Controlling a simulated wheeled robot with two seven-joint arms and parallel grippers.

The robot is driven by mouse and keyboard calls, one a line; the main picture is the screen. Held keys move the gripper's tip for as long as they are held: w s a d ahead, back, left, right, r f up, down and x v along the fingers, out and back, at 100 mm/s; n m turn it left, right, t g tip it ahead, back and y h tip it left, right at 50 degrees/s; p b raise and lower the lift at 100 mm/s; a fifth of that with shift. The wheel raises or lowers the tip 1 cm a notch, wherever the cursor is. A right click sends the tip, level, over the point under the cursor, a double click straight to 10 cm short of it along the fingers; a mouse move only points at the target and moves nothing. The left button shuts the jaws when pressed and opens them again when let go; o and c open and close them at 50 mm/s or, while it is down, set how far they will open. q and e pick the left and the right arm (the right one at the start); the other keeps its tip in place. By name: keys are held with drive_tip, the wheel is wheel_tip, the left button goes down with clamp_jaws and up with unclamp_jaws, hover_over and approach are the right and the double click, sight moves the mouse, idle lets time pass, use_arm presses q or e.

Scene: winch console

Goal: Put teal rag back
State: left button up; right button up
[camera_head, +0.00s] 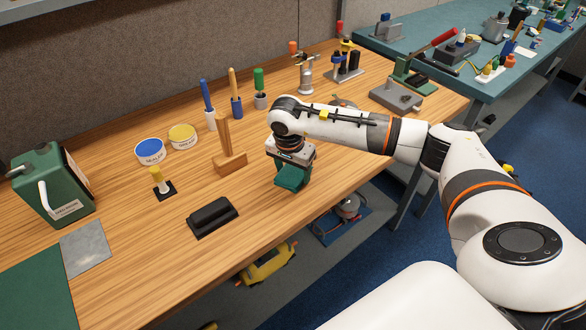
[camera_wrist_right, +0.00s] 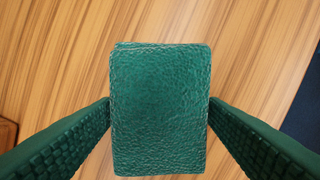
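The teal rag (camera_head: 292,177) is a small, thick, dark green-teal pad with a wrinkled surface. My right gripper (camera_head: 290,168) points down with the rag between its fingers, over the right front part of the wooden bench. In the right wrist view the rag (camera_wrist_right: 160,110) fills the middle, and the two ribbed green fingers (camera_wrist_right: 160,108) meet its left and right edges. Bare wood grain shows around it. I cannot tell exactly how high the rag is above the bench. My left gripper is not in view.
On the bench (camera_head: 130,285) are a black block on a base (camera_head: 212,217), a wooden post stand (camera_head: 230,158), a yellow-handled tool (camera_head: 160,181), blue (camera_head: 150,151) and yellow (camera_head: 183,136) tubs, a green can (camera_head: 55,185) and a grey sheet (camera_head: 85,246). The bench's front edge lies near my gripper.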

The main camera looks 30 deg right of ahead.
sight(290, 176)
drive_tip(key=o, duration=0.3)
drive_tip(key=shift+r, duration=0.15)
wheel_tip(290, 176, up, 12)
drive_tip(key=a+b, duration=0.1)
drive_tip(key=b, duration=0.1)
drive_tip(key=shift+s+a, duration=0.3)
drive_tip(key=shift+s, duration=0.05)
idle(0.3)
